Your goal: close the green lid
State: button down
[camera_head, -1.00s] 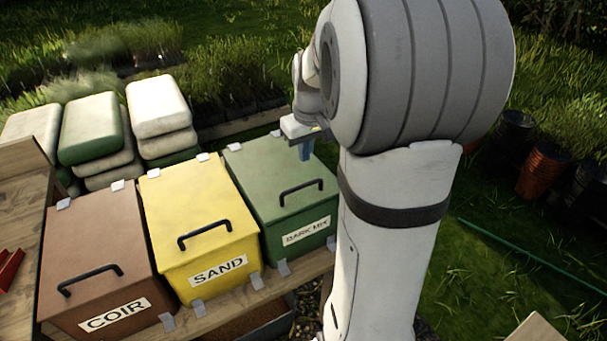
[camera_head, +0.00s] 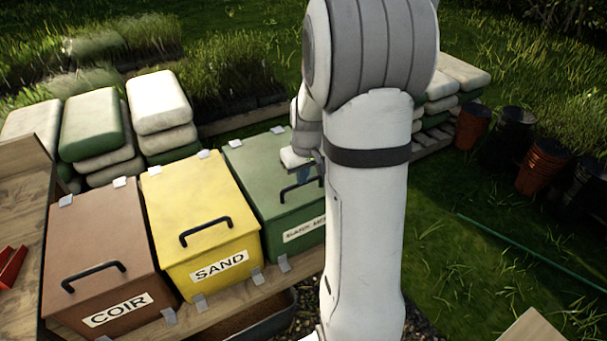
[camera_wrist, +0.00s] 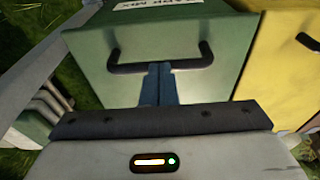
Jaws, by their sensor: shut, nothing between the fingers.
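The green lid (camera_head: 257,166) lies down flush on the green box labelled bark mix, with no gap showing in the head view. Its dark handle (camera_head: 290,191) is partly hidden by my arm. In the wrist view, the lid (camera_wrist: 115,83) and its dark handle (camera_wrist: 128,68) show upside down. My gripper (camera_wrist: 158,68) has its blue fingers together, empty, over the lid at the middle of the handle. I cannot tell whether the fingertips touch the lid or the handle. The gripper also shows small in the head view (camera_head: 304,174).
A yellow sand box (camera_head: 195,205) and a brown coir box (camera_head: 100,240) stand to the left on a wooden bench, both with lids down. Stacked sacks (camera_head: 158,103) are behind. Grass and dark pots (camera_head: 510,132) lie to the right.

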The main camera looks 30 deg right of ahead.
jog(key=shift+s+f+b, duration=0.2)
jog(key=shift+f+b, duration=0.85)
jog(key=shift+f, duration=0.05)
jog(key=shift+s+a+f, duration=0.1)
jog(key=shift+s+f, duration=0.05)
jog(key=shift+s, duration=0.2)
notch_tip(320, 180, up, 15)
jog(key=s+p, duration=0.1)
jog(key=s, duration=0.1)
jog(key=shift+p, duration=0.3)
jog(key=s+a+f+t, duration=0.1)
jog(key=s+a, duration=1.3)
jog(key=s, duration=0.2)
jog(key=shift+s, duration=0.15)
